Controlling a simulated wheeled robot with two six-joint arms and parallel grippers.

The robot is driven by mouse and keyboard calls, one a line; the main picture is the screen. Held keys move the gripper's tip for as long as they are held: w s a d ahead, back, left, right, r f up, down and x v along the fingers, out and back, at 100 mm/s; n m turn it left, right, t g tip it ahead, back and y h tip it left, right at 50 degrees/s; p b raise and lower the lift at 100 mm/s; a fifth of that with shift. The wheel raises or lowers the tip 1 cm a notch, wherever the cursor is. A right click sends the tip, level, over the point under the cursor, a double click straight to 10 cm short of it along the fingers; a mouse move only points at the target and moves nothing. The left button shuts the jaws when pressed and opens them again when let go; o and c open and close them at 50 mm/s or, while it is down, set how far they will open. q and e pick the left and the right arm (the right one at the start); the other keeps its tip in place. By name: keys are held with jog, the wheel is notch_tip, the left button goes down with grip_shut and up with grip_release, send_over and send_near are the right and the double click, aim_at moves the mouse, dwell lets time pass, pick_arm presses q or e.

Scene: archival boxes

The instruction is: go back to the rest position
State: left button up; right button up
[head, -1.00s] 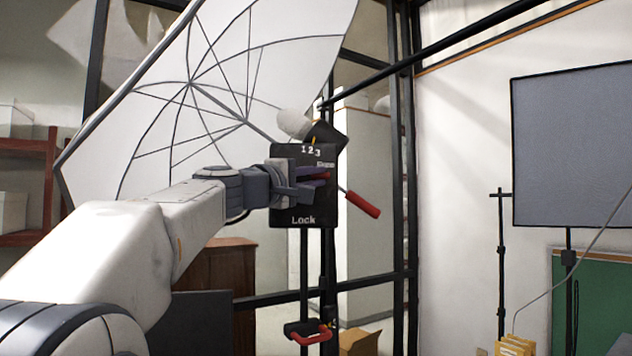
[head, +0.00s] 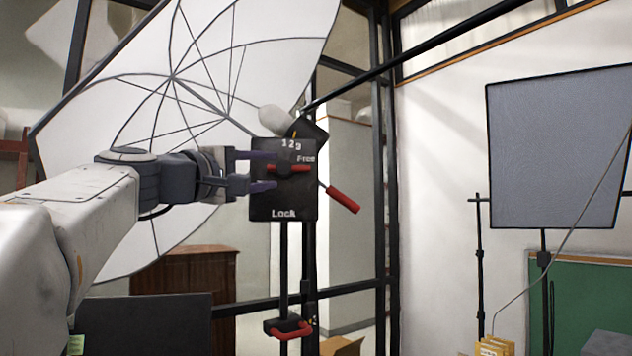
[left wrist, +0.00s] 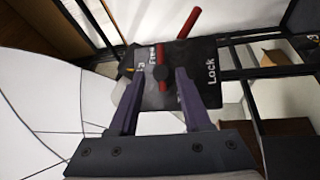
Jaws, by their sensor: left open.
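A black panel (head: 284,200) on a stand carries the white marks "1 2 3", "Free" and "Lock". A red lever (head: 300,168) with a dark hub lies about level across its middle. My left gripper (head: 272,170) is open, its purple-grey fingers pointing at the panel's left part. Nothing shows held. I cannot tell the exact gap to the panel. My right gripper is not in view.
A white umbrella (head: 130,130) stands behind my left arm. A red-handled rod (head: 342,200) sticks out right of the panel, and a red-handled clamp (head: 288,328) sits below. A grey screen (head: 560,145) stands at the right. A wooden cabinet (head: 205,270) is behind.

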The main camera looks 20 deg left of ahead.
pick_arm(q)
jog(key=shift+v, duration=0.8)
jog(key=w+d+f+m+g+h, duration=0.1)
jog(key=d+f+m+g, duration=0.15)
jog(key=d+f, duration=0.45)
jog(key=w+d+f+m+g+h, duration=0.15)
jog(key=d+f+g, duration=0.25)
jog(key=f, duration=0.6)
jog(key=s+d+f+m+g, duration=0.25)
jog(key=d+f, duration=0.25)
jog(key=f, duration=0.3)
jog(key=s+d+f+m+g, duration=0.2)
jog(key=s+d+f+g, duration=0.1)
jog(key=d+f, duration=0.3)
jog(key=s+d+f+m+g+y, duration=0.3)
jog(key=s+f+m+g, duration=0.25)
jog(key=s+f, duration=0.8)
jog(key=s+a+f+m+g+y, duration=0.2)
jog(key=s+a+f+m+y, duration=0.1)
jog(key=s+f+m, duration=0.4)
notch_tip(320, 180, down, 4)
jog(key=shift+s+r+y, duration=0.1)
jog(key=shift+s+y, duration=0.25)
jog(key=shift+s, duration=0.45)
